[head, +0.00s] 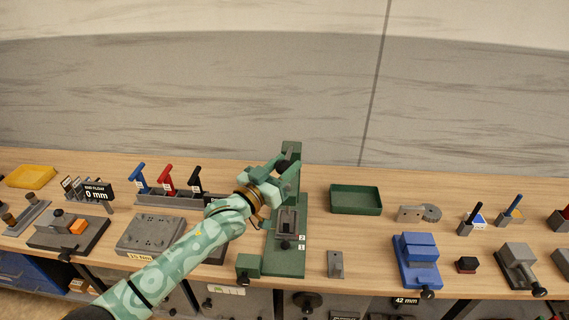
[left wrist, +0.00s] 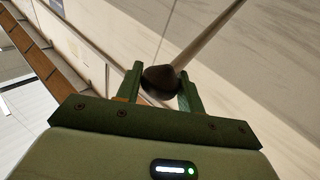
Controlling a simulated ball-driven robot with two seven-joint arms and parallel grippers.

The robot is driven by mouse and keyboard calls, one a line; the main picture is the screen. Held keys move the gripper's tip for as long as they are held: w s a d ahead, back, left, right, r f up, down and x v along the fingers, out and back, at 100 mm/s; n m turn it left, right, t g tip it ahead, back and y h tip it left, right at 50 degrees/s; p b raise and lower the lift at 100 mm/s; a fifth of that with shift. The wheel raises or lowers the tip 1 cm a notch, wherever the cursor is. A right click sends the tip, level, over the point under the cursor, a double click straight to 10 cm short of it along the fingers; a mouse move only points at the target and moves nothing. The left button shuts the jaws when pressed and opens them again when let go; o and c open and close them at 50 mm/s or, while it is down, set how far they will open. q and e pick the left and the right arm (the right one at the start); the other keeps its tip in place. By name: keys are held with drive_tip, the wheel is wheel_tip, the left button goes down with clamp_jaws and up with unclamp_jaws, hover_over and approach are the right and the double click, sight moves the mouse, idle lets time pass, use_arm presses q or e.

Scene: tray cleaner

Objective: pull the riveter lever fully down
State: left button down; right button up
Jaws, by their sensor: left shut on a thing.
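The green riveter (head: 287,264) stands on the bench in the middle of the head view, with its column rising behind my left gripper (head: 282,168). In the left wrist view my left gripper (left wrist: 161,76) is shut on a dark round knob (left wrist: 160,83) at the end of the lever (left wrist: 208,40). The pale lever rod runs from the knob to the upper right of that view. In the head view my gripper and arm cover most of the lever, so its angle there is hard to tell. My right gripper is not in view.
A green tray (head: 355,199) lies right of the riveter, with a blue vise-like block (head: 417,262) further right. Blue, red and black T-handles (head: 166,181) stand left of it. A grey plate (head: 150,235) lies beside my left arm. The wall behind is bare.

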use_arm(q)
wheel_tip(320, 180, down, 13)
drive_tip(key=s+m+t+h+b, duration=0.2)
drive_tip(key=s+m+h+b, duration=0.1)
drive_tip(key=b, duration=1.4)
drive_tip(key=shift+f+m+h, duration=0.15)
drive_tip(key=shift+m+h, duration=0.35)
drive_tip(key=shift+m, duration=0.2)
drive_tip(key=c, duration=0.9)
unclamp_jaws()
drive_tip(key=shift+w, duration=0.1)
drive_tip(key=shift+c, duration=0.2)
drive_tip(key=b+v, duration=0.1)
drive_tip(key=v, duration=1.5)
drive_tip(key=shift+f, duration=0.15)
